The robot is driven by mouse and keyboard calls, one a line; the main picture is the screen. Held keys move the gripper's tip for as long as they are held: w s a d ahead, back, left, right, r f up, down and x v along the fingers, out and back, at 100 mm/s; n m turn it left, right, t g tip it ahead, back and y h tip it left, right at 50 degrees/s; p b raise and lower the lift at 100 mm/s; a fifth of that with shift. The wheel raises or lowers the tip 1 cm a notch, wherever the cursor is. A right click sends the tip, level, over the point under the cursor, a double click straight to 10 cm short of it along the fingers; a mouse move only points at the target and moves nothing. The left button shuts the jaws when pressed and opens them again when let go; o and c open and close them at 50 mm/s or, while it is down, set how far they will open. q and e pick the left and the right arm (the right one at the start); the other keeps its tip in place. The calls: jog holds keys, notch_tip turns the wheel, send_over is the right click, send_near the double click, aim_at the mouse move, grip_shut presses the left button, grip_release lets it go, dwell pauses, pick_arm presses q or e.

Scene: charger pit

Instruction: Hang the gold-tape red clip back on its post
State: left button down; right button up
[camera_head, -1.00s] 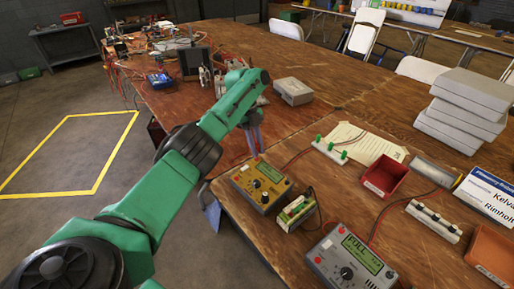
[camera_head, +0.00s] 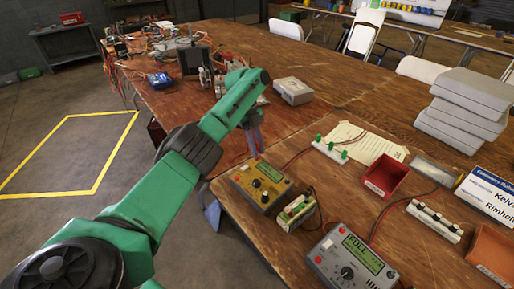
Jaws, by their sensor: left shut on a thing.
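My left gripper (camera_head: 256,146) points down at the near edge of the far table, just behind the yellow meter (camera_head: 258,185). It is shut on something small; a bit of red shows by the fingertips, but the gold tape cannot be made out. A white strip with green posts (camera_head: 331,149) stands to the right of the gripper, and a red lead runs from near the yellow meter towards it. A second white strip with dark posts (camera_head: 434,220) stands farther right. My right gripper is not in view.
A grey meter reading FULL (camera_head: 352,260), a small battery (camera_head: 297,212), a red bin (camera_head: 386,176) and an orange bin (camera_head: 492,252) stand on the near table. A paper sheet (camera_head: 368,143) lies behind the green posts. Grey boxes (camera_head: 465,108) are stacked at right.

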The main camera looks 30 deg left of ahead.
aim_at(257, 144)
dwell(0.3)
pick_arm(q)
jog(key=c, duration=0.7)
grip_release()
jog(key=shift+c, duration=0.2)
jog(key=shift+o, duration=1.1)
notch_tip(257, 144, up, 8)
jog(key=p, duration=0.6)
jog(key=shift+f, duration=0.2)
jog(key=shift+f, duration=0.1)
